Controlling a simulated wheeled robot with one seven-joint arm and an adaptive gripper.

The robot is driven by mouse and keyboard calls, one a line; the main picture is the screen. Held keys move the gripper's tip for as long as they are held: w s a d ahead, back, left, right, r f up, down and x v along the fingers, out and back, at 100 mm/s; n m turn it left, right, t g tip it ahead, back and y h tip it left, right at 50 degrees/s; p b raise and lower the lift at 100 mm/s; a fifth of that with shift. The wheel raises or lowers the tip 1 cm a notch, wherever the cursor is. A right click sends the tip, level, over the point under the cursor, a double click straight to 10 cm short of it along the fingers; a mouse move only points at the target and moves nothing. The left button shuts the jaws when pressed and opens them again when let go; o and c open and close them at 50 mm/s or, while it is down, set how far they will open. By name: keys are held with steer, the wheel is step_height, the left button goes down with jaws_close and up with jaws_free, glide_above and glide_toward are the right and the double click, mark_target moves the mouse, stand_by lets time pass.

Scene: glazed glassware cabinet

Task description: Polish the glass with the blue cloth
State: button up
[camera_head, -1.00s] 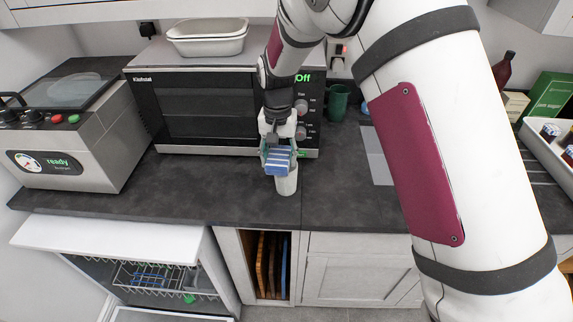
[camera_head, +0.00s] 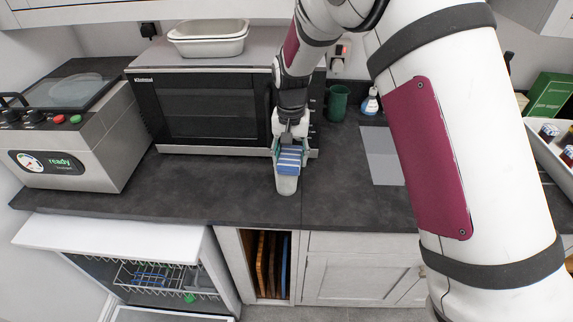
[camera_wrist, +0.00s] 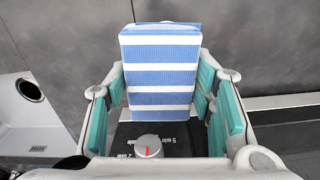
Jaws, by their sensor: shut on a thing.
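The blue-and-white striped cloth (camera_head: 289,161) is folded into a pad and held between the fingers of my gripper (camera_head: 291,150). In the wrist view the cloth (camera_wrist: 160,62) sits between the teal finger pads of my gripper (camera_wrist: 160,100). The pale, whitish glass (camera_head: 286,185) stands upright on the dark counter in front of the microwave. The cloth is at the glass's top and covers its rim; whether it touches or goes inside, I cannot tell. In the wrist view the glass is hidden behind the cloth.
The microwave (camera_head: 208,115) stands close behind my gripper, with white dishes (camera_head: 209,40) on top. A green mug (camera_head: 338,103) and a spray bottle (camera_head: 370,102) stand to the right. A grey machine (camera_head: 75,130) is at the left. The counter's front edge is near the glass.

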steer(key=shift+d, duration=0.55)
steer(key=shift+a+f, duration=0.15)
steer(key=shift+a, duration=0.7)
steer(key=a, duration=0.2)
steer(key=shift+a+b, duration=0.3)
steer(key=shift+b, duration=0.05)
step_height(320, 180, up, 7)
steer(key=shift+p, duration=0.4)
steer(key=shift+d, duration=0.1)
